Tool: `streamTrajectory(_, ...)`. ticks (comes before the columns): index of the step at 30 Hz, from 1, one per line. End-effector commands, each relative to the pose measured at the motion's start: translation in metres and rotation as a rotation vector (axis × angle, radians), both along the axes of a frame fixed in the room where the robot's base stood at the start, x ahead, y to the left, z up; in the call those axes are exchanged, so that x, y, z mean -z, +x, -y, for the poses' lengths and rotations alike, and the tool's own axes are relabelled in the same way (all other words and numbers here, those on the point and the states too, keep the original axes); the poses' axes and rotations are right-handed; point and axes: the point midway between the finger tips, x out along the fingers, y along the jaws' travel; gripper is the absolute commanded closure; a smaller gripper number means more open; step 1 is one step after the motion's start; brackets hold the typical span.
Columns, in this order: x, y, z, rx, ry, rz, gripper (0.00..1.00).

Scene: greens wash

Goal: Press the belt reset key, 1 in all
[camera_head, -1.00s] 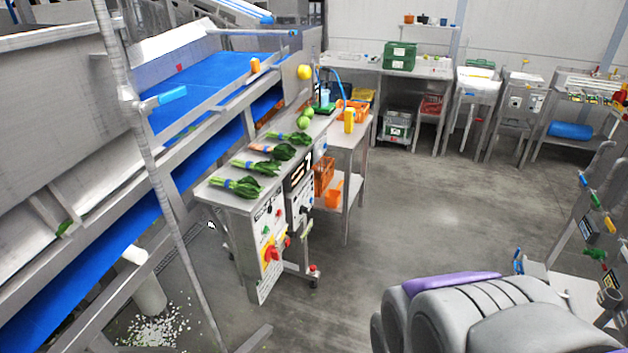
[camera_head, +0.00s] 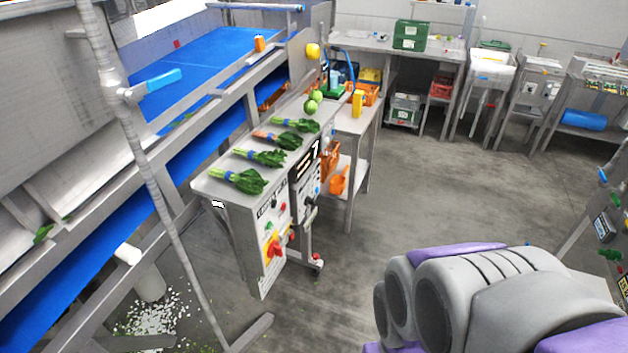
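A steel control cabinet (camera_head: 238,215) stands beside the blue belt (camera_head: 205,68). Its narrow front panel (camera_head: 274,240) carries small coloured buttons, a red and yellow rotary switch (camera_head: 272,249) and a red knob. A second panel (camera_head: 306,180) with a dark display and small controls is on its right side. The labels are too small to read, so I cannot tell which control is the belt reset key. My folded arm (camera_head: 490,300) fills the lower right. My gripper is not in view.
Several bunches of greens (camera_head: 258,158) lie on the cabinet top. An orange scoop (camera_head: 338,182) sits on the side table's lower shelf. A steel post (camera_head: 150,170) stands at left, with white scraps on the floor. The floor (camera_head: 440,180) to the right is clear.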

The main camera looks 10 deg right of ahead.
Motion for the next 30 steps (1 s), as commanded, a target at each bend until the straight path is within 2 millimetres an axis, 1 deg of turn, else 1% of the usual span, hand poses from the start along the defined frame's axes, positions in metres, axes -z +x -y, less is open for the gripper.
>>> streamTrajectory(1,0.0000,0.0000,0.0000,0.000,0.000,0.000,0.64)
streamTrajectory(2,0.0000,0.0000,0.0000,0.000,0.000,0.000,0.67)
streamTrajectory(12,0.0000,0.0000,0.0000,0.000,0.000,0.000,1.00)
streamTrajectory(30,0.0000,0.0000,0.0000,0.000,0.000,0.000,1.00)
